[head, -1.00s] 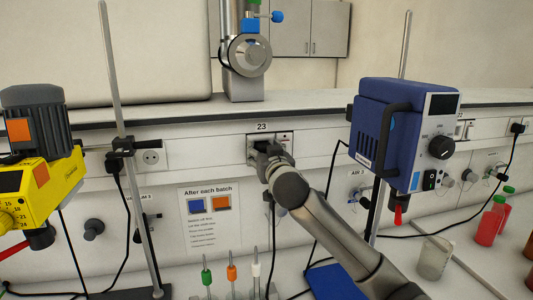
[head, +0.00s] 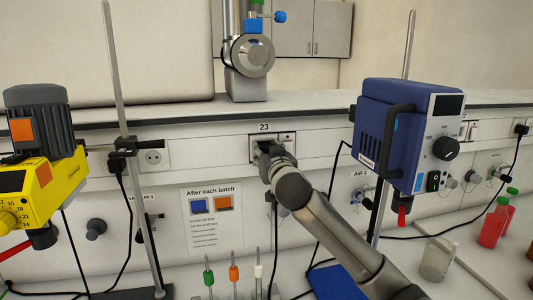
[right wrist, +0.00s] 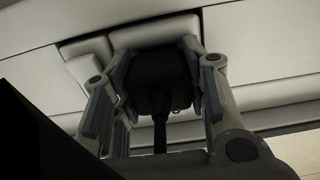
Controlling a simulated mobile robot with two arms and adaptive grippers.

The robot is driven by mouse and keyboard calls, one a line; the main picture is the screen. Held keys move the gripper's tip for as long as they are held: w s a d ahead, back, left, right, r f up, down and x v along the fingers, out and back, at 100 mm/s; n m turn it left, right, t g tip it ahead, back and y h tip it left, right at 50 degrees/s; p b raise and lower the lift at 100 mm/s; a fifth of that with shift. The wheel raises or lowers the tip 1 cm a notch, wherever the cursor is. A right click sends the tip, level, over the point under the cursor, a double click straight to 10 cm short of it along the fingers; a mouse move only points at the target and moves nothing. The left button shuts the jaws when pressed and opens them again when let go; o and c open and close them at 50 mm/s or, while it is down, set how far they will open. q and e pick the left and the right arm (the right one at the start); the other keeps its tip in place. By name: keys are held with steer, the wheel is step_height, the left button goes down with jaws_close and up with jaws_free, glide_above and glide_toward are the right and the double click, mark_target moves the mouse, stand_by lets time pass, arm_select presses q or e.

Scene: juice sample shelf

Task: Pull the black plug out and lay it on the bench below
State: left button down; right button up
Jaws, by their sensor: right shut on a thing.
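The black plug (right wrist: 158,78) is between the fingers of my right gripper (right wrist: 160,90) in the right wrist view, with its cord running down from it. The right gripper (head: 268,152) is shut on the plug at the socket panel (head: 287,139) under label 23 in the head view. The gripper hides most of the plug there, and I cannot tell how deep the plug sits in the socket. The bench below shows at the bottom, partly hidden by my arm. My left gripper is not in view.
A yellow stirrer (head: 40,190) on a stand is at left, a blue stirrer (head: 403,135) at right. Colored-top rods (head: 234,275) stand below the socket. Red bottles (head: 491,228) and a beaker (head: 436,260) are at right. Black cables hang along the wall.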

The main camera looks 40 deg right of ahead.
steer(key=shift+a+f, duration=0.1)
steer(key=shift+f, duration=0.1)
steer(key=shift+s, duration=0.1)
steer(key=shift+s+a+r, duration=0.2)
steer(key=shift+s, duration=0.25)
steer(key=shift+s+a, duration=0.1)
steer(key=shift+s, duration=0.05)
steer(key=shift+v, duration=1.5)
